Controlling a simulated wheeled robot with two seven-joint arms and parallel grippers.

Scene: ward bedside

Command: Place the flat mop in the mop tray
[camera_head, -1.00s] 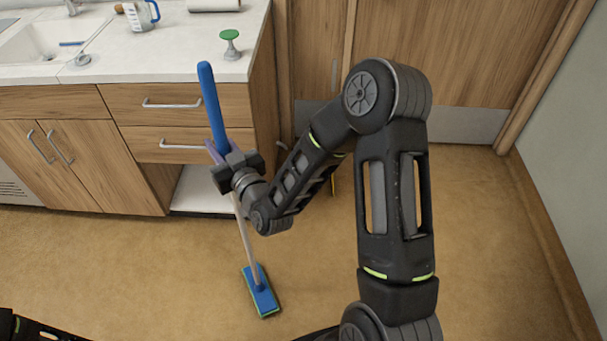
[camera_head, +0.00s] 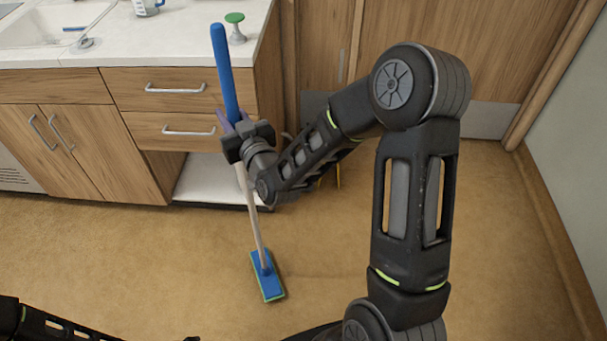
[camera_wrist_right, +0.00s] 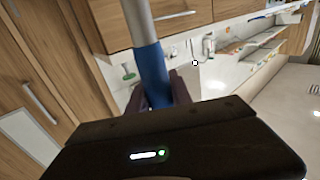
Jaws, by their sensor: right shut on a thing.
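The flat mop has a blue grip (camera_head: 225,70), a pale pole (camera_head: 255,225) and a flat blue head with a green edge (camera_head: 267,276). My right gripper (camera_head: 240,135) is shut around the mop's upper handle, with the pole slanting slightly and the head low in front of the cabinet. I cannot tell whether the head touches the floor. In the right wrist view the handle (camera_wrist_right: 151,75) passes between my fingers. A white flat surface (camera_head: 208,180) lies low in the open bay under the drawers; I cannot tell whether it is the mop tray.
The wooden cabinet (camera_head: 75,140) carries a white counter with a sink, a blue-handled jug (camera_head: 147,7) and a green-topped item (camera_head: 235,27). A small yellow thing (camera_head: 338,176) shows behind my right arm. Brown floor (camera_head: 120,265) is open at the left.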

